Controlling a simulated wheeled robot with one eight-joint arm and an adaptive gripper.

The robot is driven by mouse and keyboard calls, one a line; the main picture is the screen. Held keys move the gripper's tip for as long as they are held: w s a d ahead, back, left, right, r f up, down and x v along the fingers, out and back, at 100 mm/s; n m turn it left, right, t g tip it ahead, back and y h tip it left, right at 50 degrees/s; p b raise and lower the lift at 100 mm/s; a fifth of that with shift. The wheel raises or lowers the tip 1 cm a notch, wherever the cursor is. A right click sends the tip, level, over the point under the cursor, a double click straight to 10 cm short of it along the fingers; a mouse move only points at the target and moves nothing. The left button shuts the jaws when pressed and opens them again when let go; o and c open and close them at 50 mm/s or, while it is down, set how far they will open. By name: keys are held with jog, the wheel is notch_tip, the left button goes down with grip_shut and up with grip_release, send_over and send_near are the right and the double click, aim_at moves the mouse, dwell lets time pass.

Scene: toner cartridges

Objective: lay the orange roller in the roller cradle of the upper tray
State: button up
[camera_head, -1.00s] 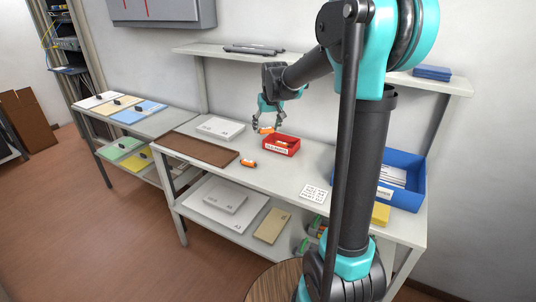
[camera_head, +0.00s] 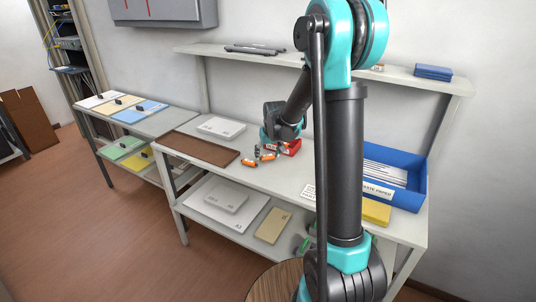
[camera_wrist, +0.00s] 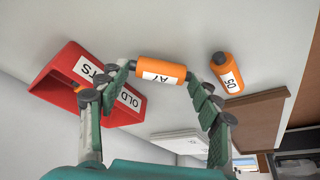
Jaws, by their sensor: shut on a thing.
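My gripper (camera_wrist: 160,74) is shut on an orange roller (camera_wrist: 153,71) with a white label that seems to read A7, upside down. In the head view my gripper (camera_head: 266,152) is low over the workbench, just left of the red OLD PARTS box. White, tan and blue tray-like pieces (camera_head: 140,113) lie on the left table. I cannot make out a roller cradle.
A brown mat (camera_head: 200,149) and a white slab (camera_head: 222,127) lie to the left. A blue waste paper bin (camera_head: 420,190) is at right. A shelf (camera_head: 215,53) runs above.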

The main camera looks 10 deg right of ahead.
jog(key=o, duration=0.6)
jog(key=shift+f, duration=0.1)
jog(key=o, duration=0.4)
